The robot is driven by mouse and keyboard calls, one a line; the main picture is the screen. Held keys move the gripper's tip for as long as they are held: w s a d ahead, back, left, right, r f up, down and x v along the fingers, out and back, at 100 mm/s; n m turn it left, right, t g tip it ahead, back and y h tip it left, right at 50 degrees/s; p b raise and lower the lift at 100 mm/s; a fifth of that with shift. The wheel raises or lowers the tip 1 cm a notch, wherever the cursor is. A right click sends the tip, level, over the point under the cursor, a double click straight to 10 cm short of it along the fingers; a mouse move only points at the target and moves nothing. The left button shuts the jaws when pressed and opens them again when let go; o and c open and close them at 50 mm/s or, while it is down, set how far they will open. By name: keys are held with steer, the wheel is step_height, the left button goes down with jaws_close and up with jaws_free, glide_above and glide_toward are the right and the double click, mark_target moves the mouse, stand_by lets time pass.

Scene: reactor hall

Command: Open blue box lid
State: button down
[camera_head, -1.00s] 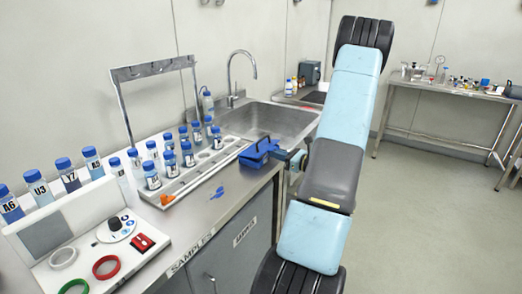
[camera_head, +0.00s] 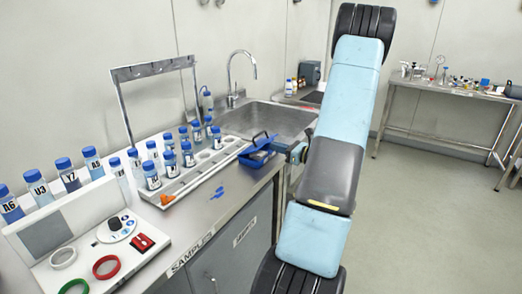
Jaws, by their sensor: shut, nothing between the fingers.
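The blue box (camera_head: 256,162) sits on the steel counter beside the front edge of the sink. Its lid (camera_head: 264,139) is raised at the back, and a greyish interior shows between lid and box. My gripper (camera_head: 285,148) is just right of the box, at the end of my blue and grey arm. The fingers are shut and hold nothing. They are small in view and partly hidden by the wrist, so I cannot tell whether they touch the lid.
A sample rack (camera_head: 190,172) with several blue-capped bottles stands left of the box. The sink (camera_head: 268,121) is behind the box. A control panel (camera_head: 100,240) is at the lower left. Open floor lies right.

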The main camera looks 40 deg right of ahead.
mark_target(267, 141)
steer(key=shift+r, duration=0.9)
steer(key=shift+w+r, duration=0.15)
steer(key=shift+w+a+r, duration=0.3)
steer(key=shift+w+r, duration=0.25)
steer(key=shift+w, duration=0.1)
steer(key=shift+w+a+r, duration=0.25)
steer(key=shift+w+r, duration=0.25)
steer(key=shift+w, duration=0.15)
steer(key=shift+w+a+r, duration=0.3)
steer(key=shift+w+r, duration=0.25)
steer(key=shift+w, duration=0.1)
